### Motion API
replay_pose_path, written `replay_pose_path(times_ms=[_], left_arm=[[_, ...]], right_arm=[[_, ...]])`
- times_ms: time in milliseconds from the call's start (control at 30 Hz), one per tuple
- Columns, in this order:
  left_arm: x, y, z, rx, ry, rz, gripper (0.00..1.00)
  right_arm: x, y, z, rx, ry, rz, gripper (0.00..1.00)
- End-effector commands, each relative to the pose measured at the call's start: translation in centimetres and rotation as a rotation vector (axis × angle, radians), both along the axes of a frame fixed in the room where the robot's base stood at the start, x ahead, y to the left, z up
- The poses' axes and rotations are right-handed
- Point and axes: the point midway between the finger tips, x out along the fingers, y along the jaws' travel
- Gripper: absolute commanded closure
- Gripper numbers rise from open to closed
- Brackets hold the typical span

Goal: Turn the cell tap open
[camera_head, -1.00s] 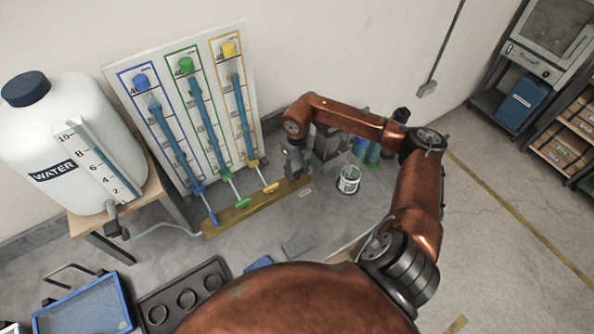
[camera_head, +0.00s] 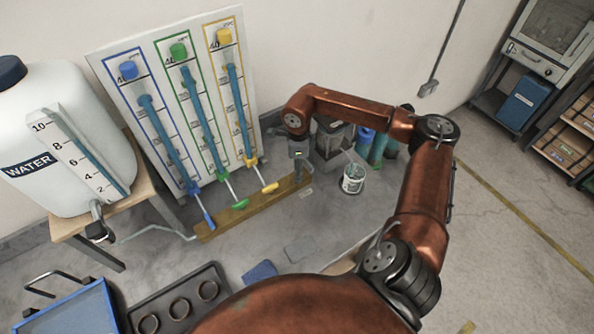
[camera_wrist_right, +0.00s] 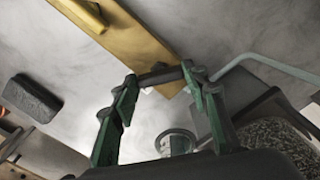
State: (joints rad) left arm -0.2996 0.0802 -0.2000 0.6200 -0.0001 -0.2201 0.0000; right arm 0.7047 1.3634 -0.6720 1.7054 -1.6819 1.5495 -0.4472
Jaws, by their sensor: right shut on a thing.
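My right gripper (camera_wrist_right: 160,76) is at the right end of a wooden bar (camera_wrist_right: 145,40). Its green fingers are shut on a short dark handle (camera_wrist_right: 159,77), which lies across between the fingertips; I take it for the cell tap. In the head view my right gripper (camera_head: 298,178) reaches down at the bar's right end, and the handle there is too small to make out. Blue (camera_head: 207,218), green (camera_head: 240,204) and yellow (camera_head: 270,188) levers stick out below three tubes on a white board (camera_head: 130,120). My left gripper is not in view.
A water tank (camera_head: 50,120) stands on a wooden stand at the left. A small white bucket (camera_head: 352,180) and several bottles (camera_head: 377,150) are right of the gripper. A tray with rings (camera_head: 135,305) and a blue tray (camera_head: 70,310) lie at the lower left.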

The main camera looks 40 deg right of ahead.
Motion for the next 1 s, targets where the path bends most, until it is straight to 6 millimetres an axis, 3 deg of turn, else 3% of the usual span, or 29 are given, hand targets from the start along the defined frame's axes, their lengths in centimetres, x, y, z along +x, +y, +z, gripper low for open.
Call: replay_pose_path(times_ms=[500, 1000], left_arm=[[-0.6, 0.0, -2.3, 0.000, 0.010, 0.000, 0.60], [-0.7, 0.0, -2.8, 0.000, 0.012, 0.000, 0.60]], right_arm=[[0.1, 0.0, -0.1, -0.001, -0.002, 0.423, 0.83], [0.1, -0.1, 0.1, -0.001, -0.002, 0.569, 0.83]])
